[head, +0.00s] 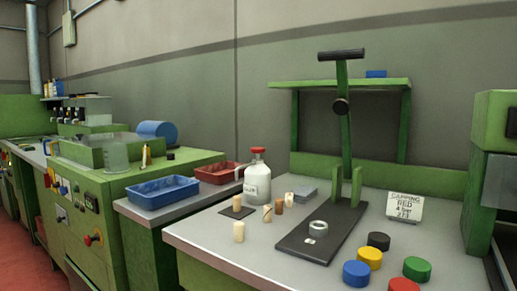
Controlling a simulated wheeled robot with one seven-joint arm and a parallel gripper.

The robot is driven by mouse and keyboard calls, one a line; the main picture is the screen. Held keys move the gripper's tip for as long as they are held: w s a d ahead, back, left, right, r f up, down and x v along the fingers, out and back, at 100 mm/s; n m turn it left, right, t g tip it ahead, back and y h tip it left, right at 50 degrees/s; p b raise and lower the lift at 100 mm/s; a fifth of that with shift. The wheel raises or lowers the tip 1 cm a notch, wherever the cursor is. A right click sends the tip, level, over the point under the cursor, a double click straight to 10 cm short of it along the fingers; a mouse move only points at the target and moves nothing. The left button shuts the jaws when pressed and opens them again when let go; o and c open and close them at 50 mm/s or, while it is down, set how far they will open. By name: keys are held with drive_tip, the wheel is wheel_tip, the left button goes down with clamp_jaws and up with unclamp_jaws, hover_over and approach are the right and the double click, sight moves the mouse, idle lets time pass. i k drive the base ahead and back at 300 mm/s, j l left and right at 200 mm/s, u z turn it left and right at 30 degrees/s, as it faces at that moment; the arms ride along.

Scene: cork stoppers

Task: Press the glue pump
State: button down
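A white jug-like bottle with a side handle, a pale label and a red top (257,180) stands upright at the back left of the grey workbench. It looks like the glue pump, though its label is too small to read. Its red top is in plain view with nothing on it. My gripper is not in the head view.
Several corks (239,232) stand in front of the bottle, near a small dark pad (237,212). A lever press with a dark base (296,246) fills the bench middle. Coloured caps (369,258) and a sign (404,206) are at right. Blue (163,193) and red (215,174) trays are left.

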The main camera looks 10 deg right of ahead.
sight(257, 150)
drive_tip(key=i+j+z, duration=0.3)
drive_tip(key=j, duration=0.4)
drive_tip(key=i+j+z, duration=0.25)
drive_tip(key=j, duration=0.45)
drive_tip(key=j+z, duration=0.3)
drive_tip(key=j, duration=0.45)
drive_tip(key=i+j+z, duration=0.1)
drive_tip(key=j+z, duration=0.15)
drive_tip(key=j, duration=0.55)
